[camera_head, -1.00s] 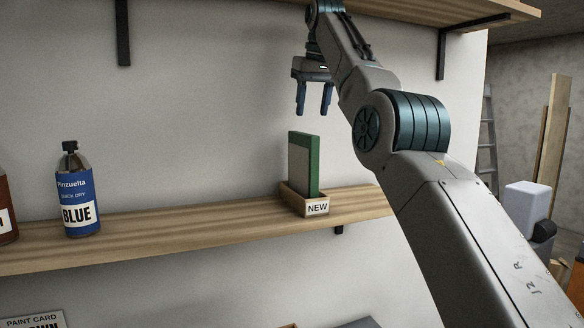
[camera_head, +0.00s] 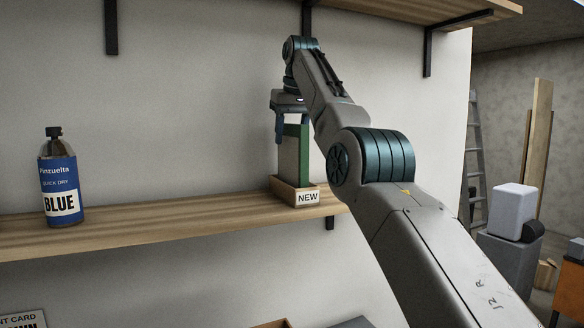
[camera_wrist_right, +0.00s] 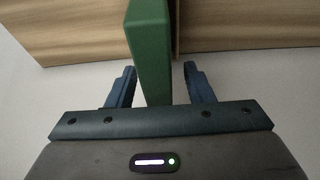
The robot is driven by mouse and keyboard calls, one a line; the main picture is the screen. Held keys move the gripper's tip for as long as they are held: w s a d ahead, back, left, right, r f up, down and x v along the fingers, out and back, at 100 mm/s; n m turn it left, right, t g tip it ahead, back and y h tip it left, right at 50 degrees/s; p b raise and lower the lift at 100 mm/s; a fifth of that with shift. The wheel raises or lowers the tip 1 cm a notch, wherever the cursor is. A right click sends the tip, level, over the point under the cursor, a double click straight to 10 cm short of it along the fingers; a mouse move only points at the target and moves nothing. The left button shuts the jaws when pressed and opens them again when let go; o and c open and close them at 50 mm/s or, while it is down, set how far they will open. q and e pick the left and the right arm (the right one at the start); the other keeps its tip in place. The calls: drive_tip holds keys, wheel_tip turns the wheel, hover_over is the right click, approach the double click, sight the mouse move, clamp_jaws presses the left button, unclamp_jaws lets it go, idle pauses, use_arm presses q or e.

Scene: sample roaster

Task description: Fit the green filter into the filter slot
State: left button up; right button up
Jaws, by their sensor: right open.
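The green filter (camera_head: 303,158), a flat panel with a green frame and a pale face, stands upright in a small wooden holder (camera_head: 297,196) labelled NEW on the shelf. My right gripper (camera_head: 291,130) is at the filter's top, pointing down, with its fingers on either side of it. In the right wrist view the filter (camera_wrist_right: 149,45) passes between the two open blue fingers (camera_wrist_right: 158,85), with a gap visible on each side. My left gripper is not in view. No filter slot can be made out.
A blue paint bottle (camera_head: 61,180) stands on the wooden shelf (camera_head: 170,219) left of the holder. The shelf between them is clear. An upper shelf (camera_head: 400,12) hangs above my arm. A ladder (camera_head: 474,150) and planks (camera_head: 538,140) are at the right.

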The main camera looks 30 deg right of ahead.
drive_tip(key=shift+w+d+f, duration=0.15)
drive_tip(key=shift+w+f, duration=0.05)
drive_tip(key=shift+f, duration=0.05)
drive_tip(key=shift+s+f, duration=0.1)
drive_tip(key=shift+s, duration=0.05)
drive_tip(key=shift+f, duration=0.1)
idle(0.4)
clamp_jaws()
